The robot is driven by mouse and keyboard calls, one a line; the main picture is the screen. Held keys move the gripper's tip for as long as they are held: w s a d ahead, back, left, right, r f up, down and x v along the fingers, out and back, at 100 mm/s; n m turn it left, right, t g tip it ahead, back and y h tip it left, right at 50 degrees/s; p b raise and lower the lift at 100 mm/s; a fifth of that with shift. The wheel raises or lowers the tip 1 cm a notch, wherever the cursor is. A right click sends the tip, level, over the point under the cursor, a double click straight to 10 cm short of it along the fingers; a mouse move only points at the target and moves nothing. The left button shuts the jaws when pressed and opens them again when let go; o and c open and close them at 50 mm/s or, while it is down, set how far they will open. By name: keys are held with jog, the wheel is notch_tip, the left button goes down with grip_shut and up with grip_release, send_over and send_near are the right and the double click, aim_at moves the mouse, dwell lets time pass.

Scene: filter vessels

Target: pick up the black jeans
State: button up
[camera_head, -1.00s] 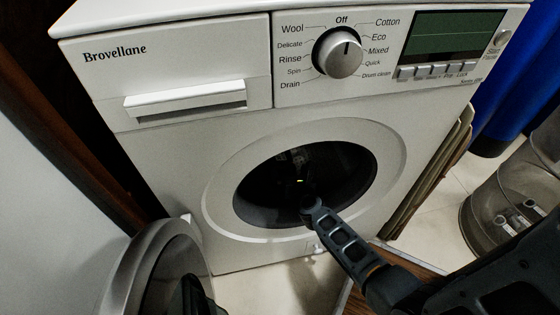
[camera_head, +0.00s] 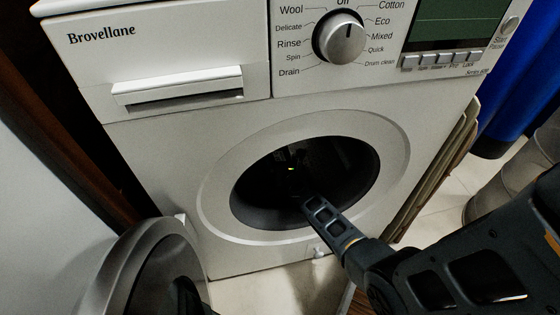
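The washing machine (camera_head: 130,165) is white, and its round door (camera_head: 125,275) stands swung open at the lower left. The dark drum opening (camera_head: 350,185) faces me. My arm reaches from the lower right into this opening. My gripper (camera_head: 291,168) is inside the drum, dark against dark, with a small yellow light showing. Its fingers cannot be made out, so I cannot tell if they are open or shut. The black jeans cannot be told apart from the dark drum interior.
The control knob (camera_head: 339,38) and a detergent drawer (camera_head: 178,90) are above the opening. Folded flat boards (camera_head: 440,165) lean at the machine's right side. A bin (camera_head: 500,195) and a blue item (camera_head: 525,85) stand at the right. A strip of pale floor (camera_head: 265,290) is clear in front.

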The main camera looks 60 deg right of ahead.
jog(key=c, duration=0.9)
jog(key=shift+r, duration=0.1)
jog(key=shift+c, duration=0.2)
